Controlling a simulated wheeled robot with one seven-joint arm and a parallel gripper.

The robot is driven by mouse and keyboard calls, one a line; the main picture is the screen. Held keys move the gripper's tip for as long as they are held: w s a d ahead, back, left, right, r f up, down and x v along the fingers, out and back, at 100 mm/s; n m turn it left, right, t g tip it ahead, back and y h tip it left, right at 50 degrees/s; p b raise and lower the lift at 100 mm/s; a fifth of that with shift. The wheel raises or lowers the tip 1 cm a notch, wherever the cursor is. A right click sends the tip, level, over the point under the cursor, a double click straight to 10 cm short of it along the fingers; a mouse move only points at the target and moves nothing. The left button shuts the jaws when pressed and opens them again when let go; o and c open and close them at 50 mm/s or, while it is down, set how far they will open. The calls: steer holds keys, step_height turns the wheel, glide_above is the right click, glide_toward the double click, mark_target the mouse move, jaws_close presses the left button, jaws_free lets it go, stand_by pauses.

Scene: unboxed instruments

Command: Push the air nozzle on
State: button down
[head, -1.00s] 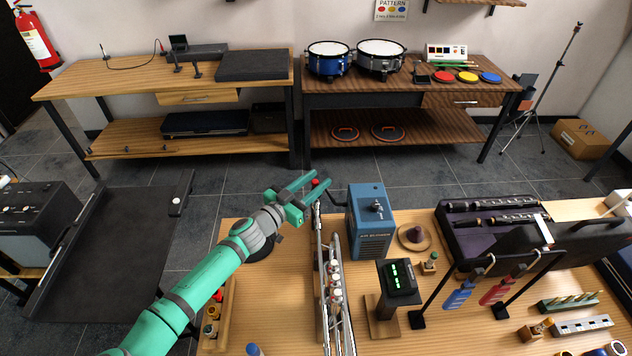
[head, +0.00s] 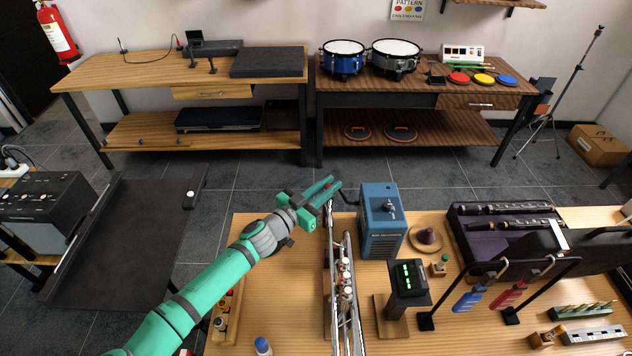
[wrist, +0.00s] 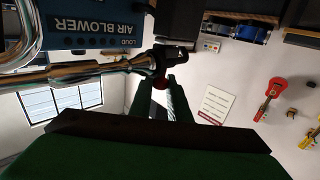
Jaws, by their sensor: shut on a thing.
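The blue air blower (head: 382,225) stands on the wooden bench, to the right of my gripper (head: 329,187). A dark arm with the nozzle (head: 343,190) reaches from the blower's left side toward my gripper. In the wrist view, the dark nozzle (wrist: 175,54) is close to the end of a silver instrument tube (wrist: 105,70); I cannot tell whether it is seated. My gripper (wrist: 166,92) is shut on a small red part (wrist: 160,82) at the nozzle. The long silver instrument (head: 335,265) lies along the bench, with its far end near my fingertips.
A dark display with green digits (head: 406,275) and a brown round stand (head: 427,238) are right of the instrument. A rack with blue and red tools (head: 470,298) stands further right. Bench to the instrument's left (head: 275,290) is mostly clear.

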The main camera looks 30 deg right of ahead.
steer(key=shift+s+a+f, duration=0.1)
steer(key=shift+s+a, duration=0.1)
steer(key=c, duration=1.7)
jaws_free()
steer(key=shift+a, duration=0.15)
steer(key=shift+o, duration=0.2)
steer(key=v, duration=1)
steer(key=shift+a, duration=0.35)
steer(key=shift+d, duration=0.15)
